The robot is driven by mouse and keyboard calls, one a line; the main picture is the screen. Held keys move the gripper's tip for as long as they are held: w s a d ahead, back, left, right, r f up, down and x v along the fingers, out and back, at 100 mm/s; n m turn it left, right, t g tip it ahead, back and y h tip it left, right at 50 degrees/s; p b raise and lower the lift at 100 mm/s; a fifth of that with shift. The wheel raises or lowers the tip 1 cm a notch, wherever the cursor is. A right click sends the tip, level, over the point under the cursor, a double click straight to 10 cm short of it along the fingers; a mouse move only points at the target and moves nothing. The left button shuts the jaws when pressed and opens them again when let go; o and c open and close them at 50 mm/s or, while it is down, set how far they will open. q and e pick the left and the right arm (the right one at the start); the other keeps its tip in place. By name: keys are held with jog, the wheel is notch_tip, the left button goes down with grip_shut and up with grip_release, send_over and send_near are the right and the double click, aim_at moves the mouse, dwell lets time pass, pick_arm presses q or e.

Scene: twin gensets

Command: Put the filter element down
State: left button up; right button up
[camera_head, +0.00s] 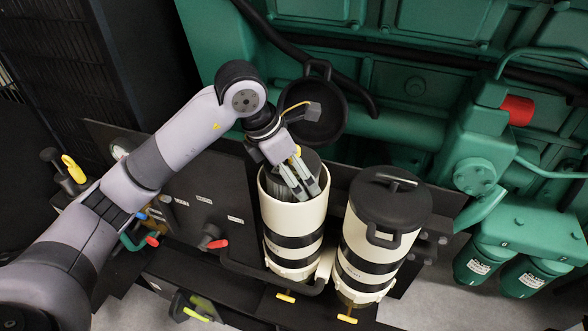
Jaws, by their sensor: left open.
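My left gripper (302,190) reaches down into the mouth of the left cream filter housing (294,222). Its fingers are apart. The filter element (309,162) sits inside this housing, with a dark top and a grey body partly showing behind the fingers. Its lower part is hidden by the housing wall. I cannot tell whether the fingers touch it. The round black lid (318,118) of this housing is swung up and back behind it. My right gripper is not in view.
A second cream housing (369,232) with its black lid shut stands close to the right. The green engine (420,85) fills the back. A dark panel (203,190) with small valves lies left. Yellow-handled drain valves (286,298) sit below the housings.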

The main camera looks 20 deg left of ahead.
pick_arm(q)
jog(key=shift+s+d+r+p, duration=0.1)
jog(key=shift+s+r+p, duration=0.1)
jog(key=shift+p, duration=0.1)
jog(key=b+v, duration=0.1)
jog(key=v, duration=1.1)
jog(key=shift+w+b, duration=0.2)
jog(key=shift+b, duration=0.15)
jog(key=shift+s+r, duration=0.25)
jog(key=shift+r, duration=0.2)
